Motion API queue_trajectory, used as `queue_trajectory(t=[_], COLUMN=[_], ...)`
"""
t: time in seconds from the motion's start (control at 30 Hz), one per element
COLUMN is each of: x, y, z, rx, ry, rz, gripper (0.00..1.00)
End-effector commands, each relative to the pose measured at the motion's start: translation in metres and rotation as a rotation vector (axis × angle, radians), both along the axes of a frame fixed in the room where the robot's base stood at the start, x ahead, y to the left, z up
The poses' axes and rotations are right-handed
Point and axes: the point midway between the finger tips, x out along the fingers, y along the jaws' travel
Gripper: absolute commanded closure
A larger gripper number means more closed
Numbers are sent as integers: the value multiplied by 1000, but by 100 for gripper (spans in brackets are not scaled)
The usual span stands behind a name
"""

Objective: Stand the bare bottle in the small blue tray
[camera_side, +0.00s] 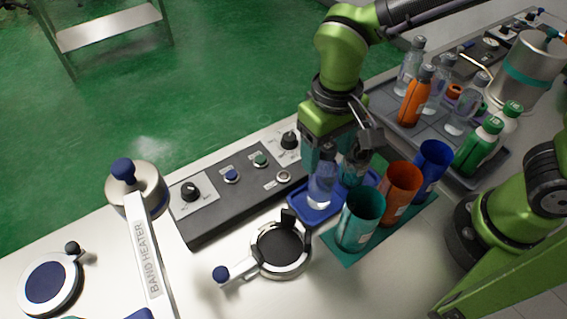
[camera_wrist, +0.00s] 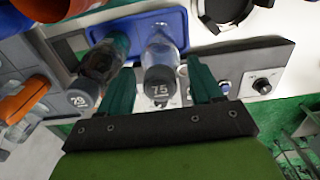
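A clear bare bottle (camera_side: 321,186) with a grey cap stands upright in the small blue tray (camera_side: 303,212). In the wrist view this bottle (camera_wrist: 161,50) has a cap marked 75 and lies between the fingers of my gripper (camera_wrist: 162,64), with a gap on both sides. The gripper is open; its fingers are partly hidden in the side view. A second, darker clear bottle (camera_wrist: 100,62), with a cap marked 79, is just outside the left finger. In the side view this second bottle (camera_side: 355,167) is right of the first; its base is hidden behind the cups.
Teal (camera_side: 361,220), orange (camera_side: 401,185) and blue (camera_side: 432,160) cups stand close on a green mat (camera_side: 345,254). A grey crate (camera_side: 484,172) at the right holds several bottles. A control panel (camera_side: 215,212) lies behind the tray, and a round clamp (camera_side: 281,250) sits in front.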

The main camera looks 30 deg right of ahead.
Motion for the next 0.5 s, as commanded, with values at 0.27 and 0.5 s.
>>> queue_trajectory(t=[0.27,0.5], x=[0,1], y=[0,1], z=[1,32], rx=[1,4], ry=[-1,-6], rz=[0,-1], gripper=[35,35])
